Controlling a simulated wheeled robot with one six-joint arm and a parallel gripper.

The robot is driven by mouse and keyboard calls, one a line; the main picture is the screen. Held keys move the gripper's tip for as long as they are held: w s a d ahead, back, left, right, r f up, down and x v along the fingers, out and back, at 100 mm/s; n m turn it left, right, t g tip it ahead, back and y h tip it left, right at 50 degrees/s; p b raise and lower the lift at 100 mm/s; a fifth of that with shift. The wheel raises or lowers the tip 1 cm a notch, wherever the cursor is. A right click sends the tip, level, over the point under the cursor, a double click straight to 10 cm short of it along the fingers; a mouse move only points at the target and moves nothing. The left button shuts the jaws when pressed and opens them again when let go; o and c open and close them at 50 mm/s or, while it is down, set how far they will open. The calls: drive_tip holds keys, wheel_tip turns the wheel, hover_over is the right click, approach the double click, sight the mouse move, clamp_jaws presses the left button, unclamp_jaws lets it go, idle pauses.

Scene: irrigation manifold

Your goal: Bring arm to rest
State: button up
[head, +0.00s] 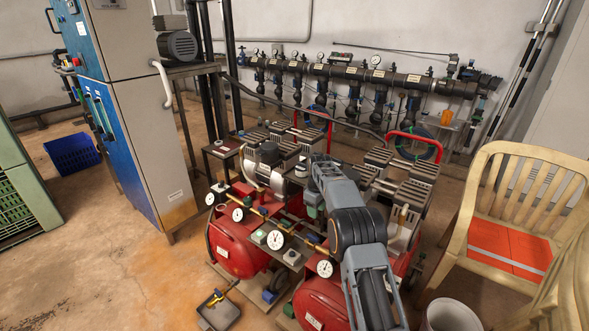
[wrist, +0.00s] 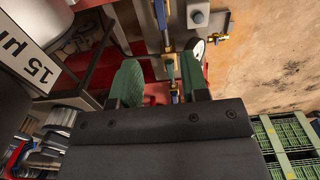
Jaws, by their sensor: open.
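My grey arm (head: 355,225) reaches from the bottom edge of the head view up over the red compressors. My gripper (wrist: 160,82) shows in the wrist view with its two green fingers apart and nothing held between them. A brass fitting with blue parts (wrist: 167,58) shows beyond and between the fingers; I cannot tell how far off it is. In the head view the fingers are mostly hidden by the compressor parts and my own arm.
Red compressors (head: 238,245) with gauges and brass valves crowd around my arm. A beige chair (head: 500,200) stands right, a white bucket (head: 453,316) below it. A blue-grey cabinet (head: 140,120) stands left. A pipe manifold (head: 350,73) runs along the wall. Floor at lower left is mostly clear.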

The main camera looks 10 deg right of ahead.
drive_tip(key=s+f+m+p, duration=0.2)
drive_tip(key=s+m, duration=0.2)
drive_tip(key=s, duration=0.2)
drive_tip(key=s+a+r+m+t+p, duration=0.1)
drive_tip(key=s+r+m+t+p, duration=0.2)
drive_tip(key=s+r+p, duration=1.2)
drive_tip(key=s+r+m, duration=0.2)
drive_tip(key=s+r, duration=1.3)
drive_tip(key=s, duration=0.1)
drive_tip(key=shift+s+r+t, duration=0.2)
drive_tip(key=shift+s+t, duration=0.05)
drive_tip(key=shift+t, duration=0.05)
